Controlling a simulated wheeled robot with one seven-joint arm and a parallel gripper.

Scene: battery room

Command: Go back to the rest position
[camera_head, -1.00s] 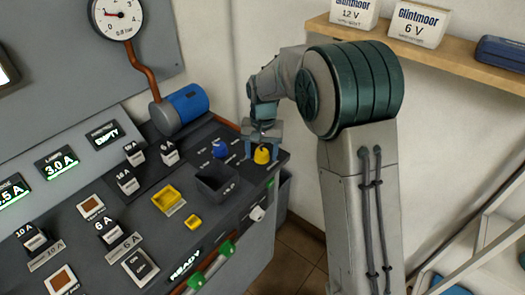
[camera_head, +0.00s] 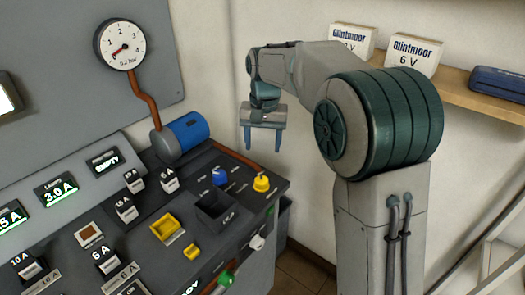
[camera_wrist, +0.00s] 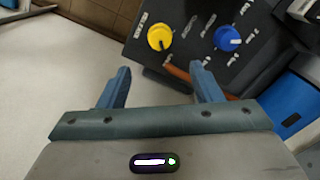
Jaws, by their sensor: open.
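My gripper (camera_head: 262,140) is raised above the right back part of the control panel, clear of it. Its two blue fingers are apart with nothing between them; they also show in the wrist view (camera_wrist: 158,88). A yellow knob (camera_head: 261,183) sits below it near the panel's right edge, and it also shows in the wrist view (camera_wrist: 160,38). A blue knob (camera_head: 219,177) sits to its left, also seen in the wrist view (camera_wrist: 227,38). The fingers touch neither knob.
The dark panel (camera_head: 215,258) carries a black open bin (camera_head: 212,212), yellow parts (camera_head: 166,226) and several labelled fuses. A wooden shelf (camera_head: 462,92) with white boxes (camera_head: 414,53) is at the right.

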